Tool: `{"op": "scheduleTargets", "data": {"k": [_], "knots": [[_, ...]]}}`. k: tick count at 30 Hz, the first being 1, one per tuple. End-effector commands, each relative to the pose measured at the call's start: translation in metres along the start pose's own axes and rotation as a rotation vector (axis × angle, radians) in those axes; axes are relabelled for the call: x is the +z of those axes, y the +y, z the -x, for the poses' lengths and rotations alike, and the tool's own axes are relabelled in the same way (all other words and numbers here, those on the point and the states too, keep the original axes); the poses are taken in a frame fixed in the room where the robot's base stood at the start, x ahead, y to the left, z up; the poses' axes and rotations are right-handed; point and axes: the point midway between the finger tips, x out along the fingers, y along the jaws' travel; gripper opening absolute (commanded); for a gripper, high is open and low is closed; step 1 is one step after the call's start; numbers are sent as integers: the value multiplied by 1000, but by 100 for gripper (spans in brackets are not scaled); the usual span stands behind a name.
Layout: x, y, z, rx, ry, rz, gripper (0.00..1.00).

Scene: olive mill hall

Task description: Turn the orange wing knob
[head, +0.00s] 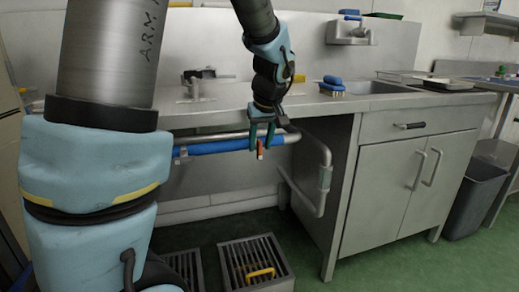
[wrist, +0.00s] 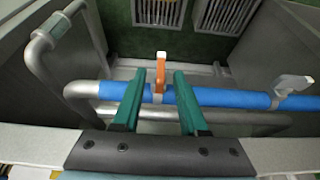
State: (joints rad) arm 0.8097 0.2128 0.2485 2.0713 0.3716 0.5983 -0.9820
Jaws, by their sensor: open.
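The orange wing knob (wrist: 161,71) shows in the wrist view, upright on a white fitting on the blue pipe (wrist: 220,97). In the head view the knob (head: 260,152) is a small orange piece just below my fingers, and the blue pipe (head: 222,145) runs under the counter's front edge. My gripper (wrist: 160,80) is open. Its two green fingers stand on either side of the knob in the wrist view, with clear gaps on both sides. In the head view my gripper (head: 262,140) points down in front of the pipe. Whether the fingers reach the knob's depth I cannot tell.
A second, grey-white handle (wrist: 293,84) sits on the pipe at right in the wrist view. A bent metal pipe (head: 322,180) stands beside the cabinet (head: 395,185). Floor grates (head: 253,262) lie below, one with a yellow handle (head: 260,272). The steel counter (head: 220,108) edges the gripper closely.

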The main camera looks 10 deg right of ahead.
Motion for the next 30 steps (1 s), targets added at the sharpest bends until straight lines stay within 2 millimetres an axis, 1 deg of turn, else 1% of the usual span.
{"op": "scheduleTargets", "data": {"k": [1,5,14,25,26,30], "knots": [[0,0,-7,-2,-1,0,42],[0,0,-14,0,0,0,42],[0,0,-16,1,0,-1,42],[0,0,-16,0,0,-1,2],[0,0,-16,0,0,-1,0],[0,0,-16,0,0,-1,0]]}}
